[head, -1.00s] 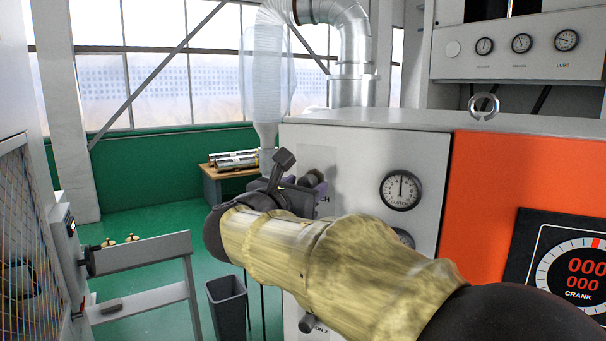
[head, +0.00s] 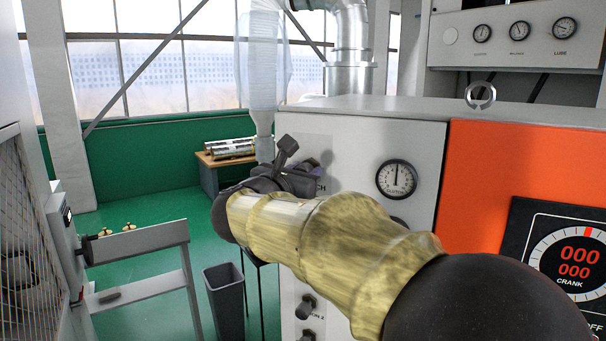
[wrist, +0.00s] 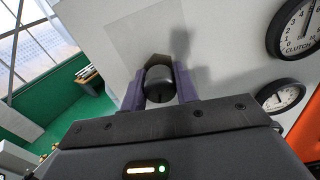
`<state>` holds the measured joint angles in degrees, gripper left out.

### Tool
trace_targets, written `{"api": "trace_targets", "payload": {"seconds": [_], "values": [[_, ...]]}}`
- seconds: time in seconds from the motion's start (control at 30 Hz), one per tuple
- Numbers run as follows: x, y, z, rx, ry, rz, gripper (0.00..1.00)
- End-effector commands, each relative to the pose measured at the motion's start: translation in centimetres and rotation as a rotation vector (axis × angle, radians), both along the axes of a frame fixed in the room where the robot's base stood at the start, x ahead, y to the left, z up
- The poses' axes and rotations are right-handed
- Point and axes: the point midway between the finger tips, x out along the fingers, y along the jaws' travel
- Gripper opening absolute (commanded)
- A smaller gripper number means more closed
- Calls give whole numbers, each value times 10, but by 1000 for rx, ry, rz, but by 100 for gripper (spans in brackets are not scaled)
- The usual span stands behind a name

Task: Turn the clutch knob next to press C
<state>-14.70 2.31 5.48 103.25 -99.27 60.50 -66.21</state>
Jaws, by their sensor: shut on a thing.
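The clutch knob (wrist: 160,82) is a dark round knob on the pale grey cabinet face (wrist: 225,40), seen in the wrist view. My gripper (wrist: 160,90) has its two purple fingers on either side of the knob and is shut on it. A small mark shows on the knob's front. In the head view my gripper (head: 302,172) is at the upper left of the cabinet front, with the knob largely hidden there. A gauge (head: 396,179) marked CLUTCH is to the right, its needle pointing about straight up.
Two dark knobs (head: 307,307) sit lower on the cabinet. An orange panel (head: 492,190) with a CRANK display (head: 568,270) is at right. A grey bin (head: 226,300) stands left of the cabinet. A metal frame (head: 140,240) and mesh guard are at far left. Green floor lies between.

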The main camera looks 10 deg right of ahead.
Motion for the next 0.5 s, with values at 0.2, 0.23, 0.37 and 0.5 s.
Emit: {"api": "trace_targets", "payload": {"seconds": [0.2,0.23,0.37,0.5], "values": [[0,0,-4,57,-49,0,7],[0,0,-4,69,-59,0,7],[0,0,-6,132,-110,0,7],[0,0,-6,215,-177,1,7]]}}
